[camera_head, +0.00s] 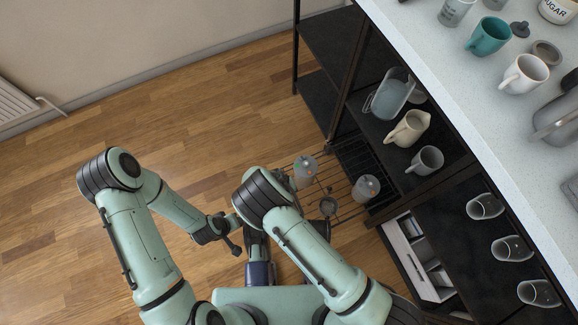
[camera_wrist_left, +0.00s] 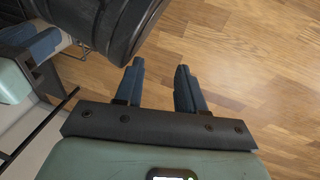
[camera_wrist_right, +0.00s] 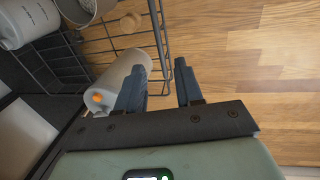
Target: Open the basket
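The wire basket (camera_head: 343,209) juts out from the bottom of the dark open shelving in the head view. My left gripper (camera_wrist_left: 160,66) is open and empty above the wooden floor, away from the basket.
A bottle (camera_wrist_right: 121,80) lies close beside the right fingers in the right wrist view. Pitchers (camera_head: 408,128) and glasses (camera_head: 511,249) stand on shelves above. The pale counter (camera_head: 440,65) holds mugs. The wooden floor at left is clear up to the radiator (camera_head: 18,103).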

